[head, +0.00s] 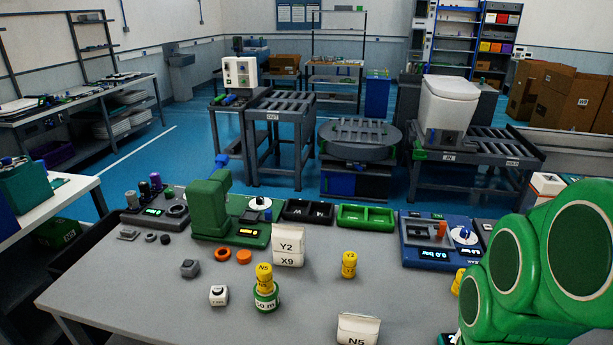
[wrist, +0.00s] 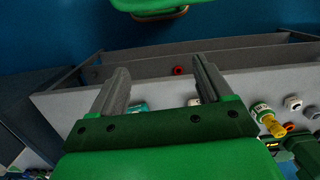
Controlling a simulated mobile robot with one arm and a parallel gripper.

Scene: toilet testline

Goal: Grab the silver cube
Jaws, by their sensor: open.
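In the wrist view two small pale blocks show at the right; the farther-right one, likely the silver cube (wrist: 312,112), is partly cut by the frame edge. My gripper (wrist: 160,80) is open and empty, its two grey fingers wide apart. It is away from both cubes; the head view shows only my green arm.
A green-white container with a yellow piece (head: 265,292) stands right of the cubes. The front left of the table (head: 130,300) is clear.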

